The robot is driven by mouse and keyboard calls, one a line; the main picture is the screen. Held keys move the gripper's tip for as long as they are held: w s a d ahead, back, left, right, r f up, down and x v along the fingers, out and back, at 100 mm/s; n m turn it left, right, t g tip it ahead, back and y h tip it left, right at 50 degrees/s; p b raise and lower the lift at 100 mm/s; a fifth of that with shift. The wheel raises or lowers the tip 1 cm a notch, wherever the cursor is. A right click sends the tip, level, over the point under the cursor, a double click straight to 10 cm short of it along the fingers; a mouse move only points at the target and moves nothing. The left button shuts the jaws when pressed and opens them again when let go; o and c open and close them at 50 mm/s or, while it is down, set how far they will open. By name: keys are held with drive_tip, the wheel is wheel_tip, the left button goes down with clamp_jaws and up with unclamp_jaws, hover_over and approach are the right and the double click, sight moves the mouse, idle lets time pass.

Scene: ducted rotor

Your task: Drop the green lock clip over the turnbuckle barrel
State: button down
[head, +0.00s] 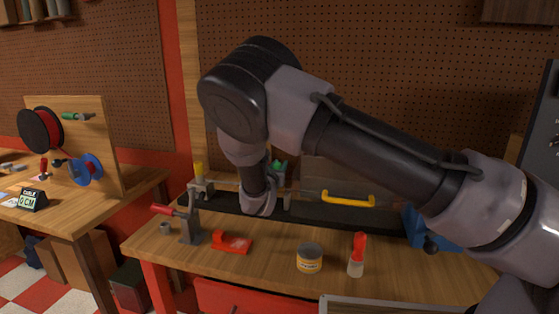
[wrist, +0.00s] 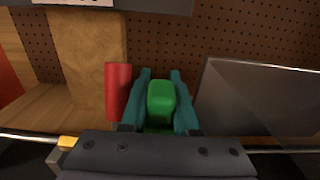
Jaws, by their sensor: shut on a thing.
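My gripper (wrist: 160,104) shows teal fingers in the wrist view, shut on the green lock clip (wrist: 161,101). The clip is a bright green block held upright between the fingertips. In the head view only the green and teal tips of my gripper (head: 279,168) show beside my arm, above the back of the workbench. A thin silver rod or cable (wrist: 272,150) runs across the bottom of the wrist view, partly hidden by the gripper body. I cannot make out the turnbuckle barrel; my gripper and arm hide the middle of that line.
A red cylinder (wrist: 118,90) stands just left of the fingers. A grey metal box (head: 335,173) is at the bench back, with a yellow handle (head: 348,199) before it. A red-handled clamp (head: 189,225), tin (head: 309,258) and red-capped bottle (head: 357,255) stand in front.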

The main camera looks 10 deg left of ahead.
drive_tip(key=shift+f, duration=1.95)
drive_tip(key=shift+f, duration=0.2)
drive_tip(key=c, duration=0.6)
unclamp_jaws()
drive_tip(key=shift+a, duration=0.1)
drive_tip(key=shift+s, duration=0.25)
drive_tip(key=s, duration=1)
drive_tip(key=shift+s+a, duration=0.15)
drive_tip(key=shift+a, duration=0.1)
